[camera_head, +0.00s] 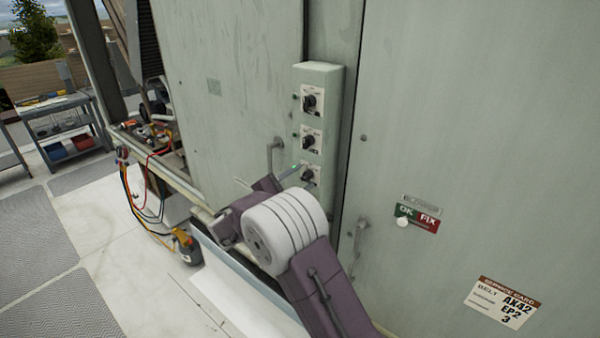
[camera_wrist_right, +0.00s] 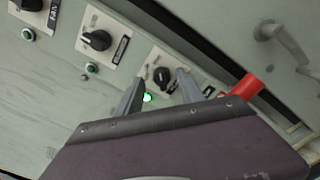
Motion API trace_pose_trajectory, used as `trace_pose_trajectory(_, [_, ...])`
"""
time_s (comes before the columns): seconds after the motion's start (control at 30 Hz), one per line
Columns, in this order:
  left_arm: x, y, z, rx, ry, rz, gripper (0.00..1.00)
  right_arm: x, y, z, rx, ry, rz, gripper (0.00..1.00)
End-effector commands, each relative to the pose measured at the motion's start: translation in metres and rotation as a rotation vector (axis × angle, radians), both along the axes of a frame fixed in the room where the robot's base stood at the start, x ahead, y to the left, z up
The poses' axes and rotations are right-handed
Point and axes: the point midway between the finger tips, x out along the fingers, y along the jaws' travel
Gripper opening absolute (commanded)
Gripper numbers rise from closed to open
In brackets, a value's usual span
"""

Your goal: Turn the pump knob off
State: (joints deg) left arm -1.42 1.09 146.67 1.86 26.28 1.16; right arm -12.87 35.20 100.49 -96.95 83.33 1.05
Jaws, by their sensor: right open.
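A pale green control box (camera_head: 333,90) on the cabinet wall carries three black rotary knobs in a column: a top knob (camera_head: 310,101), a middle knob (camera_head: 308,141) and a bottom knob (camera_head: 308,174). My right gripper (camera_head: 298,172) is at the bottom knob, open. In the right wrist view its two fingers stand apart, one on each side of the bottom knob (camera_wrist_right: 163,76); contact is unclear. A green light (camera_wrist_right: 148,97) glows beside that knob. My left gripper is out of view.
Cabinet door handles (camera_head: 274,155) and (camera_head: 360,235) stick out on either side of the box. A green and red OK/FIX sign (camera_head: 418,217) and a service card (camera_head: 503,301) are at right. Tools, hoses and a cart (camera_head: 70,130) are at left.

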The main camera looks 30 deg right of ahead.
Motion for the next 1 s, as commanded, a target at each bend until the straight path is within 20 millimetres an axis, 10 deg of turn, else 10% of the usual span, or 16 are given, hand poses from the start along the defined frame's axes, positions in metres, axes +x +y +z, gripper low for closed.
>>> trace_pose_trajectory(0.27, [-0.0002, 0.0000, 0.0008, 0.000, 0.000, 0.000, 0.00, 0.0012, -0.0029, -0.0010, 0.001, 0.000, 0.001, 0.45])
trace_pose_trajectory(0.43, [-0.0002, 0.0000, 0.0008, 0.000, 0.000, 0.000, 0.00, 0.0010, -0.0027, -0.0011, 0.001, 0.001, 0.000, 0.00])
trace_pose_trajectory(1.0, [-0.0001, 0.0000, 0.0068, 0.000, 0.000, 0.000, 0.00, 0.0021, -0.0019, -0.0012, -0.064, 0.168, 0.002, 0.00])
